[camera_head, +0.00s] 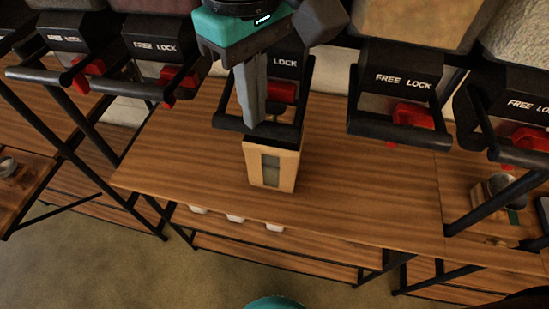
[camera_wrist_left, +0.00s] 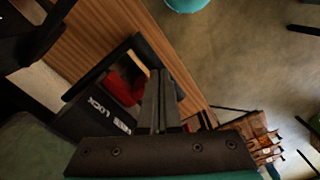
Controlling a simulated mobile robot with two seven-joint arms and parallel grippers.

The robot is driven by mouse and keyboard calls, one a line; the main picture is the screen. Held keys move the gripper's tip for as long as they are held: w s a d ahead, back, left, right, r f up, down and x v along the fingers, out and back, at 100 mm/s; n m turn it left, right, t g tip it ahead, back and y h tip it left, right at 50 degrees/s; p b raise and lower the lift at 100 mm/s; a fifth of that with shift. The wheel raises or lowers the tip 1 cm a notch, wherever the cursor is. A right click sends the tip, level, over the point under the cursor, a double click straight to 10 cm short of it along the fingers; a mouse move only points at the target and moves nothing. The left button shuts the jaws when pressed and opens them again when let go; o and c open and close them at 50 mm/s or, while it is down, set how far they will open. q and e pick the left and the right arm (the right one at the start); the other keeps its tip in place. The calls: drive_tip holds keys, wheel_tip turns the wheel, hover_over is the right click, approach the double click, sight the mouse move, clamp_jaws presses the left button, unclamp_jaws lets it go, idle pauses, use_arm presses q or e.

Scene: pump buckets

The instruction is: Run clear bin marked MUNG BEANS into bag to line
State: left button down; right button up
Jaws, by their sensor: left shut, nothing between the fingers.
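A tan paper bag (camera_head: 288,170) with a clear window stands upright on the wooden shelf, under the middle dispenser. That dispenser has a black lever frame (camera_head: 231,126) and a red catch (camera_head: 281,92); both show in the left wrist view, the lever (camera_wrist_left: 136,42) and the catch (camera_wrist_left: 122,88). My left gripper (camera_head: 253,121) points down in front of this lever, fingers together and empty; I cannot tell whether they touch it. The fingers also show in the left wrist view (camera_wrist_left: 159,74). No MUNG BEANS label is readable, and my arm hides the bin above. My right gripper is not in view.
Similar dispensers stand on both sides, with a lever marked FREE LOCK (camera_head: 398,128) to the right and others to the left. A metal cup (camera_head: 497,187) is at the right. The wooden shelf (camera_head: 370,190) is clear right of the bag.

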use_arm(q)
wheel_tip(320, 180, up, 6)
drive_tip(key=p, duration=0.3)
drive_tip(key=shift+s+f, duration=0.1)
drive_tip(key=shift+f, duration=0.1)
drive_tip(key=shift+s+a+r+p, duration=0.1)
drive_tip(key=shift+r+p, duration=0.25)
drive_tip(key=shift+r, duration=0.15)
wheel_tip(320, 180, up, 5)
drive_tip(key=p, duration=0.3)
